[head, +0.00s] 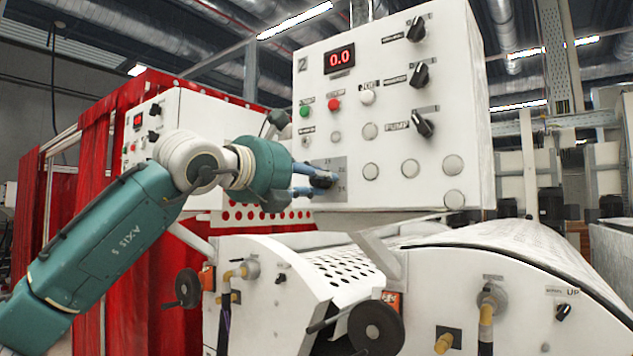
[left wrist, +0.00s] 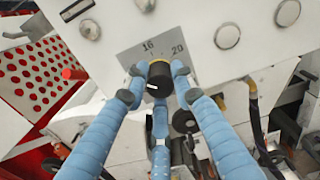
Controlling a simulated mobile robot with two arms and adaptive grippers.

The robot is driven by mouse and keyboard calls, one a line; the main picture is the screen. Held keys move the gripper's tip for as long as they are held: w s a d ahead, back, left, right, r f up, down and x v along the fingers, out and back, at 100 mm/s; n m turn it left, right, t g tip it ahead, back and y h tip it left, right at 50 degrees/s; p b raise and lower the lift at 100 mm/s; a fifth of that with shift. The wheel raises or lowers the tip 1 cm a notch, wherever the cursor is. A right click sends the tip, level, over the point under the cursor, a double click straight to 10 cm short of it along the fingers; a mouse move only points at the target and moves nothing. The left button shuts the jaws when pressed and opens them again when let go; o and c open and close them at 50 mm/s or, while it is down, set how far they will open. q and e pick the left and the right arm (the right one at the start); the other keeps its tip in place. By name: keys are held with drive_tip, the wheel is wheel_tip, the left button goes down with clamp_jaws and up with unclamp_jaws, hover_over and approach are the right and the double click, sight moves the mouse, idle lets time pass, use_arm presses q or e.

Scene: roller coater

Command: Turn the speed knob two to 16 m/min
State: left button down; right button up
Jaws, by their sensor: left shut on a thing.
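The control panel marked 2 (head: 385,200) is a white box with a red display (head: 340,58) reading 0.0. The black speed knob (head: 322,181) sits on a grey scale plate at the panel's lower left. My left gripper (head: 314,184) has blue fingers closed around this knob. In the left wrist view, the knob (left wrist: 159,77) is between the dark fingertips of my left gripper (left wrist: 158,84), with a third finger below. A small white mark shows on the knob's lower left face. The scale plate (left wrist: 160,50) shows 16 above the knob and 20 to its upper right. My right gripper is not in view.
A green button (head: 304,111), a red button (head: 333,104), white buttons and several black rotary switches are on the same panel. A second panel (head: 150,140) stands behind my left arm. White rollers and handwheels (head: 376,326) lie below the panel.

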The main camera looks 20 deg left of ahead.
use_arm(q)
drive_tip(key=m, duration=0.4)
drive_tip(key=shift+r+m, duration=0.15)
drive_tip(key=shift+m, duration=0.15)
drive_tip(key=shift+s+m+p, duration=0.1)
drive_tip(key=shift+m+p, duration=0.4)
drive_tip(key=shift+m, duration=2)
drive_tip(key=c, duration=1.4)
unclamp_jaws()
drive_tip(key=shift+c, duration=0.2)
drive_tip(key=v, duration=1.2)
